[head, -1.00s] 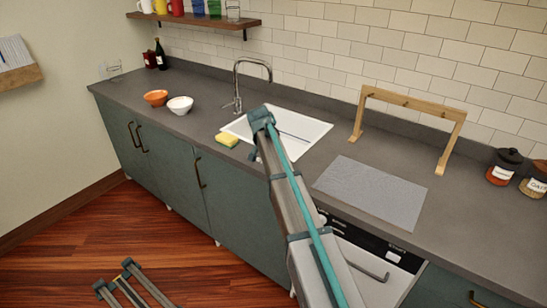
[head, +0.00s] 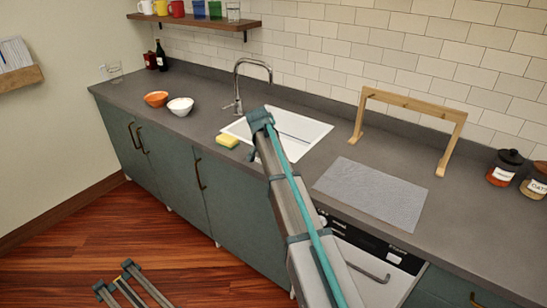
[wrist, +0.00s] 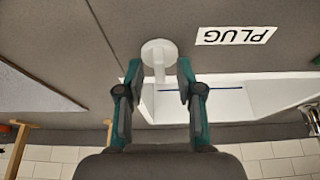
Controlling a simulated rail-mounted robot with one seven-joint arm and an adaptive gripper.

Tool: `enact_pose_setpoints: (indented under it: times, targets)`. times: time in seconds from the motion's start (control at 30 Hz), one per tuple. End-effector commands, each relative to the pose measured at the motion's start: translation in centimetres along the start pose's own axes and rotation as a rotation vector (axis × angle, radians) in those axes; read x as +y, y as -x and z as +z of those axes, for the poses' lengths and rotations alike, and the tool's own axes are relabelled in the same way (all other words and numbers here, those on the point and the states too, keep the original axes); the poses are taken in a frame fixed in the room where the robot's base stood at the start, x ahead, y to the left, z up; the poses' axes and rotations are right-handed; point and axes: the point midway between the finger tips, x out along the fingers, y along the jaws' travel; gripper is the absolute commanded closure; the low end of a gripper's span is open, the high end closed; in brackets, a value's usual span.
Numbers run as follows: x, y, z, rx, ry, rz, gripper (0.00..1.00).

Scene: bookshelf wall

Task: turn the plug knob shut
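The plug knob (wrist: 158,50) shows in the wrist view as a white round disc with a narrow bar running toward my gripper. A white label (wrist: 236,35) reading PLUG, upside down in this view, is beside it. My gripper (wrist: 159,68) is open, with one finger on each side of the bar. Gaps seem to show on both sides, and I cannot tell whether either finger touches it.
A grey mat (head: 372,193) and a wooden rack (head: 411,105) are on the right. Counter between them is clear.

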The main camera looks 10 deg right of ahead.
Motion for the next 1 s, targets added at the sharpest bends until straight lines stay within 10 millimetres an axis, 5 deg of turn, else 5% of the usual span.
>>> enact_pose_setpoints:
  times: [0.27, 0.7, 1.0]
  targets:
    - [0.0, 1.0, 0.0, 0.001, 0.001, -0.001, 0.64]
    - [-0.1, 8.9, 0.0, 0.002, 0.0, -0.002, 0.64]
    - [0.0, 11.8, 0.0, 0.0, 0.0, 0.0, 0.64]
